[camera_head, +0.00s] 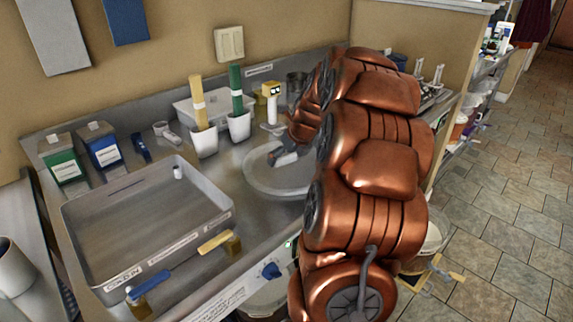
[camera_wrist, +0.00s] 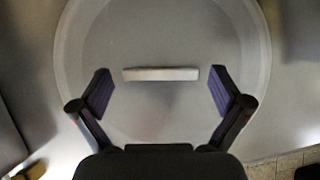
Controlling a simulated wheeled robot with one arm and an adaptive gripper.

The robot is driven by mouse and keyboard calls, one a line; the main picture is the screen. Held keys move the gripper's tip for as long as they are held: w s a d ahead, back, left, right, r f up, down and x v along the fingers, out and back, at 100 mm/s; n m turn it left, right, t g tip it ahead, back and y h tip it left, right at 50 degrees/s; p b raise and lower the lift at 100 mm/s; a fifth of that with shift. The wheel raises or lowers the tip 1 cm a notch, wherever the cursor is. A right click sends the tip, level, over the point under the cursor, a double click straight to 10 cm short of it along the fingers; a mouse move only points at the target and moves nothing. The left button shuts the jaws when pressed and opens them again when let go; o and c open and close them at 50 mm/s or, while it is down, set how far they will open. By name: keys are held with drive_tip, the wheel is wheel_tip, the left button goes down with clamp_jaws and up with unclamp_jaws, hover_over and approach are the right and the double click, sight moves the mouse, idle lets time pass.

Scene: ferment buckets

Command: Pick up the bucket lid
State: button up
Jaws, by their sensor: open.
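The bucket lid (camera_head: 262,183) is a round, translucent whitish disc with a raised rim, lying on the steel counter. My gripper (camera_head: 283,158) is above the lid in the head view, partly hidden by my copper-coloured arm, which also covers the lid's right part. In the wrist view the lid (camera_wrist: 160,35) fills most of the picture. A pale straight bar (camera_wrist: 161,74), which looks like the lid's handle, lies across its middle. My gripper (camera_wrist: 161,88) is open, with one dark finger pad on each side of the bar and a gap at both ends.
A steel tray (camera_head: 130,222) with a yellow-handled and a blue-handled tool at its front edge stands left of the lid. White cups (camera_head: 204,142) holding yellow and green rolls stand behind the lid, near a yellow-topped device (camera_head: 271,100). Green and blue boxes (camera_head: 62,160) stand at the far left.

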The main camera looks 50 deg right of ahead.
drive_tip(key=c, duration=1.2)
